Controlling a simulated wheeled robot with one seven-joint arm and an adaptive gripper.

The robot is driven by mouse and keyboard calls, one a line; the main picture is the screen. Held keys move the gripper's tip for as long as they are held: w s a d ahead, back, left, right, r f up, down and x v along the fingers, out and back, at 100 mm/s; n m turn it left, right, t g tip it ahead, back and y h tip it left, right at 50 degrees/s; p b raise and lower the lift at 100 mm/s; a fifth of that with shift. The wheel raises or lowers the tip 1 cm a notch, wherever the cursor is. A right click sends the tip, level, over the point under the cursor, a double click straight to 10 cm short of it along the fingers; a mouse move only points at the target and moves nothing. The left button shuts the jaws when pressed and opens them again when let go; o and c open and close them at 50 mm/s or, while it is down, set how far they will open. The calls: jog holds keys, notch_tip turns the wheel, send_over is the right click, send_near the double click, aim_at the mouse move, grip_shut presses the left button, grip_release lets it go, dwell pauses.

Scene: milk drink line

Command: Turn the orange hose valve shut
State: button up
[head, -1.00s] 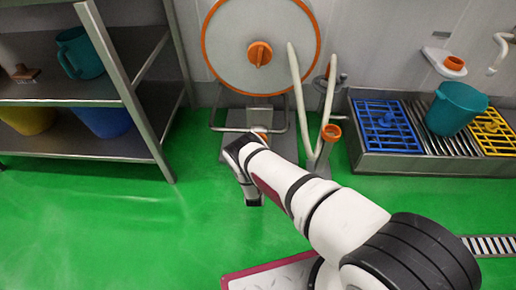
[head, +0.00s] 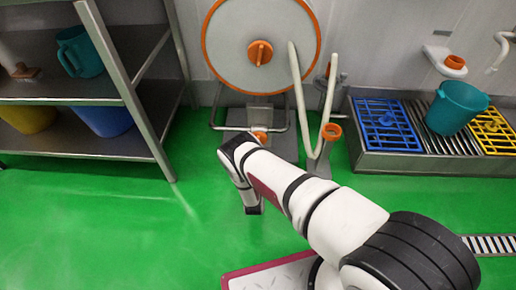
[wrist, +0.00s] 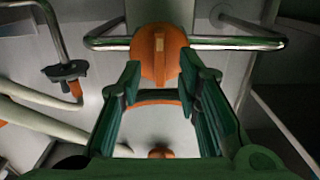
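The orange hose valve (wrist: 158,55) is a round knob with a pale raised ridge, which runs up and down in the wrist view. In the head view it shows partly (head: 261,136) just above my arm, below the hose reel (head: 232,60). My gripper (wrist: 160,76) is open, with one green finger on each side of the valve's lower part. I cannot tell whether the fingers touch it. In the head view my arm hides the fingers.
The reel has its own orange hub knob (head: 260,53). A metal tube frame (wrist: 225,42) runs beside the valve. A pale hose (head: 297,80) hangs at the right, near an orange-topped holder (head: 331,132). A metal shelf (head: 70,96) stands left; green floor is clear in front.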

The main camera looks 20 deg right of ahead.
jog(key=v, duration=0.8)
jog(key=shift+s, duration=0.2)
